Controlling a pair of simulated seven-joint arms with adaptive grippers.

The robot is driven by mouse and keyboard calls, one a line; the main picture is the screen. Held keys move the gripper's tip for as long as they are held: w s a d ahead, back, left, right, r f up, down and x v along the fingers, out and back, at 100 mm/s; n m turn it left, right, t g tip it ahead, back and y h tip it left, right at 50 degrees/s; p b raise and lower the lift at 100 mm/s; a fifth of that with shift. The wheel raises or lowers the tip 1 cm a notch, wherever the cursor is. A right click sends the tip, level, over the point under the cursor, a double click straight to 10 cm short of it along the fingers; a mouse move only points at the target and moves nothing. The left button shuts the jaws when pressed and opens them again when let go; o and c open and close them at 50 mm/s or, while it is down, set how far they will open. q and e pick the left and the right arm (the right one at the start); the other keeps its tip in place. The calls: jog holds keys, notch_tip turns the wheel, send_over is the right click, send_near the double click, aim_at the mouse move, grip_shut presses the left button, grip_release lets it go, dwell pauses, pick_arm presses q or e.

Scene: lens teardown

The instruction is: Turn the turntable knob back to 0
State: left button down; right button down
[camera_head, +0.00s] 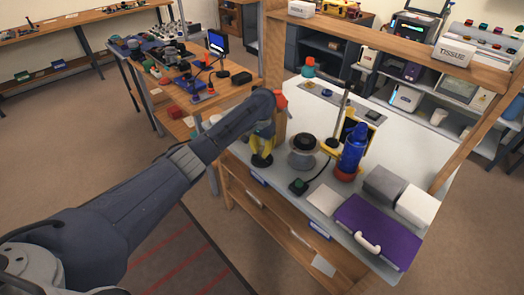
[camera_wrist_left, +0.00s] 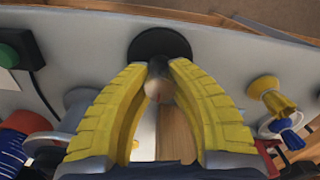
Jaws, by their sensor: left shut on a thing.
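My left gripper (camera_head: 263,156) points down near the left front of the white worktable, beside the round grey turntable (camera_head: 303,157) with its dark top. In the left wrist view the yellow fingers (camera_wrist_left: 158,72) are closed around a small greyish rounded knob (camera_wrist_left: 158,89). A round black base (camera_wrist_left: 160,42) shows just beyond the fingertips. The fingers hide part of the knob, and no scale or 0 mark is readable. The right gripper is out of view.
A blue bottle (camera_head: 353,148), a green button on a black box (camera_head: 298,186) and a purple case (camera_head: 376,231) stand to the right. Grey and white blocks lie behind the case. Yellow-and-blue pieces (camera_wrist_left: 272,98) are close to the fingers in the wrist view.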

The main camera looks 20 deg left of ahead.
aim_at(262, 148)
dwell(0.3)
pick_arm(q)
jog(key=c, duration=1.1)
grip_release()
jog(key=shift+o, duration=0.2)
jog(key=shift+r, duration=0.1)
notch_tip(262, 148, up, 12)
